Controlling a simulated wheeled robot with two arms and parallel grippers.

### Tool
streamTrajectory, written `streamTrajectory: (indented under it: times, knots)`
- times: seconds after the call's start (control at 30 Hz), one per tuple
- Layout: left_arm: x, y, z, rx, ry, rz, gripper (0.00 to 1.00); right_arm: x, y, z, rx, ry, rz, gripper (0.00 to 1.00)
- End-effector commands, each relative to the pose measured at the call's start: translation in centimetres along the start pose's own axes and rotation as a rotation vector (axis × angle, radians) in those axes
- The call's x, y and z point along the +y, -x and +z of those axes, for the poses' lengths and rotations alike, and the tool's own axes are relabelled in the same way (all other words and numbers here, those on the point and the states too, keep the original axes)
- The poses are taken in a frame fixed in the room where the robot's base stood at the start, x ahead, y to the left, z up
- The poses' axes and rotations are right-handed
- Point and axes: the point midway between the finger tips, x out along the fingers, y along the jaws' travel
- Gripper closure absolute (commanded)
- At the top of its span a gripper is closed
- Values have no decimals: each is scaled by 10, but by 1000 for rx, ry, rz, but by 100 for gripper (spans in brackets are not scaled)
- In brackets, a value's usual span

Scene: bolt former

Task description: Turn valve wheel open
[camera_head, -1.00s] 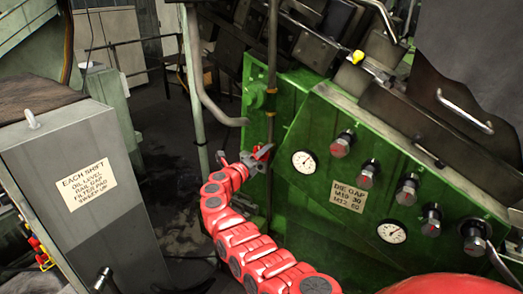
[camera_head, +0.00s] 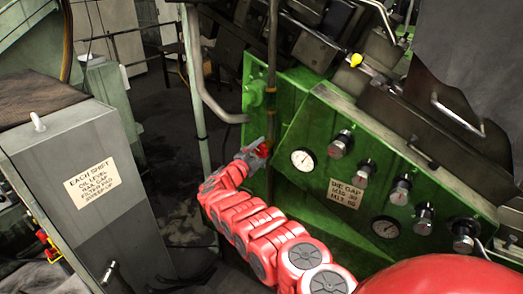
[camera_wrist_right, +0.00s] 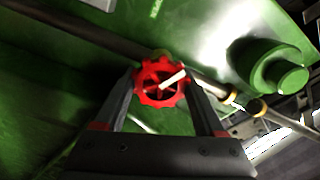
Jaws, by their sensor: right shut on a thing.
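The valve wheel is small, red and scalloped, with spokes and a pale bar across its face, in the right wrist view (camera_wrist_right: 160,82). It sits on a thin pipe in front of the green machine panel. In the head view only a bit of the red wheel (camera_head: 263,150) shows at the end of my red right arm. My right gripper (camera_head: 258,149) is shut on the wheel, one dark finger on each side of the rim in the wrist view (camera_wrist_right: 163,92). My left gripper is not in view.
The green panel (camera_head: 300,215) with gauges and several knobs stands right of the wheel. A vertical pipe (camera_head: 272,60) runs above it. A grey cabinet (camera_head: 85,190) with a sign stands at the left. Dark floor lies between cabinet and panel.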

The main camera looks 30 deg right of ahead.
Motion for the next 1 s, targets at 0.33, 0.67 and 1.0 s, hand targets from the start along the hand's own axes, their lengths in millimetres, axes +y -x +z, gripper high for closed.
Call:
streamTrajectory:
  times: [0.33,0.67,1.0]
  knots:
    - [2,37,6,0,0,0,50,6,2,5,-5,327,1,84]
    - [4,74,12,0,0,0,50,5,2,4,-6,636,2,84]
    - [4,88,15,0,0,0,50,2,1,3,-5,890,1,84]
